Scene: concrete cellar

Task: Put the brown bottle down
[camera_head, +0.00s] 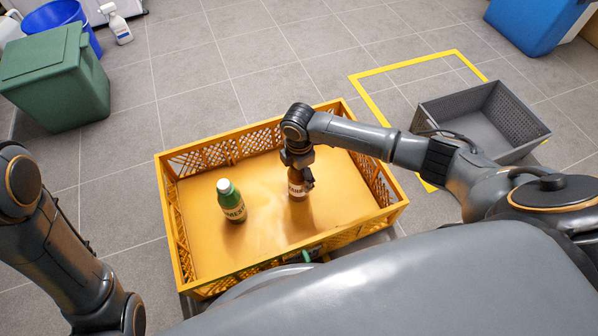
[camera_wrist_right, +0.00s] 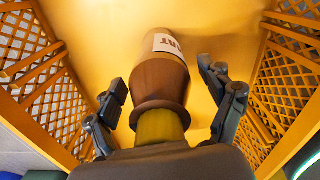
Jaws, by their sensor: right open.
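The brown bottle (camera_head: 297,188) stands upright in the yellow crate (camera_head: 190,268), right of the green bottle. In the right wrist view the brown bottle (camera_wrist_right: 160,80) shows its yellow cap near the camera and a white label farther down. My right gripper (camera_head: 301,178) is above and around the bottle's upper part. In the wrist view the fingers of the right gripper (camera_wrist_right: 166,84) are open, one on each side of the bottle, with gaps between them and the glass. My left arm shows at the left, but its gripper is out of view.
A green bottle (camera_head: 231,202) with a white cap stands in the same crate. A grey crate (camera_head: 432,112) sits at the right by a yellow floor marking (camera_head: 402,68). A green bin (camera_head: 55,80), a blue bucket (camera_head: 58,17) and a white bottle (camera_head: 117,25) are at upper left.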

